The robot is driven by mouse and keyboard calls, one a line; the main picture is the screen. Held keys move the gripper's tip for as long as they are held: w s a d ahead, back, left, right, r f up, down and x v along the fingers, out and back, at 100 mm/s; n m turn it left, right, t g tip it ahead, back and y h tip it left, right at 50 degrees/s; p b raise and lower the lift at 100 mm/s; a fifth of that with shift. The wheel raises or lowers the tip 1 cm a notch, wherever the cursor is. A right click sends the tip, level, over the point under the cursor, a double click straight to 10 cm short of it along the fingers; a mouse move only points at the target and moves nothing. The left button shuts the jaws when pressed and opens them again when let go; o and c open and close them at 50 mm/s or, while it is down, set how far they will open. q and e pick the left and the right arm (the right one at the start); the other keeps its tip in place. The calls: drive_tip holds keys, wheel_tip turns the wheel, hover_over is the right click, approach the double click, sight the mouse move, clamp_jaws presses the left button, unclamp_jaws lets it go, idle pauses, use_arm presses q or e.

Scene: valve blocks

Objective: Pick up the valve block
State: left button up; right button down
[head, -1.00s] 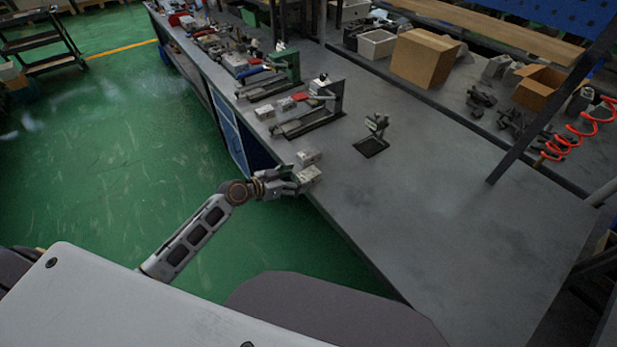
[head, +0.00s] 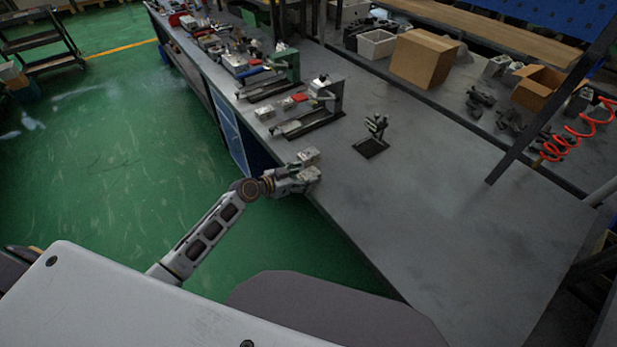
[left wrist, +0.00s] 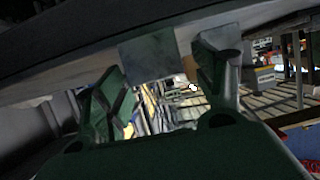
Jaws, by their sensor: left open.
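Two small grey valve blocks sit at the near left edge of the workbench in the head view, a farther one (head: 309,155) and a nearer one (head: 311,174). My left gripper (head: 298,179) is at the nearer block, its fingers open and reaching to it from the left. I cannot tell whether they touch it. In the left wrist view the open fingers (left wrist: 160,88) stand apart, with a grey block face (left wrist: 149,57) beyond and between them. My right gripper is not in view.
The workbench (head: 420,235) is clear on its near right. A small black stand (head: 371,146) and clamp-like fixtures (head: 308,122) stand farther back. Cardboard boxes (head: 425,58) and a red coiled hose (head: 575,135) are at the right. Green floor lies left of the bench.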

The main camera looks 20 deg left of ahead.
use_arm(q)
drive_tip(key=shift+x, duration=1.1)
drive_tip(key=shift+w+d+f, duration=0.15)
drive_tip(key=shift+w, duration=0.05)
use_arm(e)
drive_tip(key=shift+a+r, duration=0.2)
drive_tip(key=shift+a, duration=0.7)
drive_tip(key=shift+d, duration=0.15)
